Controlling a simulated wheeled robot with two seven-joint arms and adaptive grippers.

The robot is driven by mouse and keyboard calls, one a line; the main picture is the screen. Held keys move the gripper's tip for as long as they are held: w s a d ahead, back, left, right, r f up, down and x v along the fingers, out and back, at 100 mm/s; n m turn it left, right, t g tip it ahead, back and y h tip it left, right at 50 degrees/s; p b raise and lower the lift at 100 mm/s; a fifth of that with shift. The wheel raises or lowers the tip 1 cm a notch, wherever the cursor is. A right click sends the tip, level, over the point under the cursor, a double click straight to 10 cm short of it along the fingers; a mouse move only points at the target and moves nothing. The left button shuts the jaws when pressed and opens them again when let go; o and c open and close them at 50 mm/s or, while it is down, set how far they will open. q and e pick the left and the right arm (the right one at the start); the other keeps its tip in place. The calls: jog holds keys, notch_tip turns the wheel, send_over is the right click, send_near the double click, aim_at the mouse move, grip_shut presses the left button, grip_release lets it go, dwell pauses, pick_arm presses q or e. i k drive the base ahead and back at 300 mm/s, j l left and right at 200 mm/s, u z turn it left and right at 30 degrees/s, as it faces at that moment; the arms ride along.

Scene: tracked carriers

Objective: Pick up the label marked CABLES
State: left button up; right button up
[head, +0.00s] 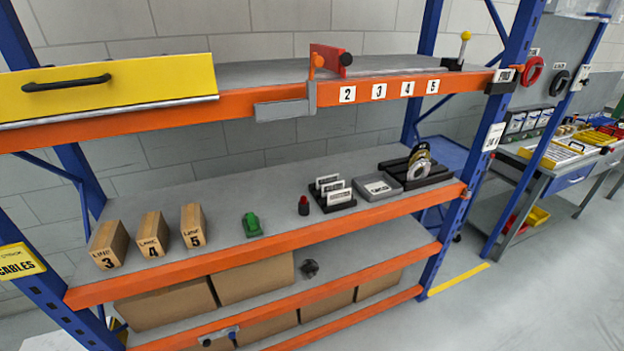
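A yellow sign (20,261) with black lettering that reads CABLES hangs on the blue upright at the left edge, partly cut off by the frame. On the middle shelf, several small white labels (338,196) with dark print stand in a black slotted holder (345,207). Their print is too small to read, so I cannot tell if one is marked CABLES. Neither of my grippers shows in the head view.
The middle shelf (270,194) also bears several cardboard boxes (152,236), a green object (251,224), a red-topped stamp (304,206), a grey box (379,187) and a black rack with rolls (418,165). A yellow panel (110,88) covers the upper left.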

aim_at(322, 181)
jog(key=i+l+u, duration=0.2)
jog(key=l+u, duration=0.15)
jog(key=i+l+u, duration=0.2)
jog(key=l+u, duration=0.15)
jog(key=i+l+u, duration=0.1)
jog(key=l+u, duration=0.2)
jog(key=l, duration=0.15)
jog(key=l+u, duration=0.7)
jog(key=l, duration=0.25)
jog(key=i, duration=0.05)
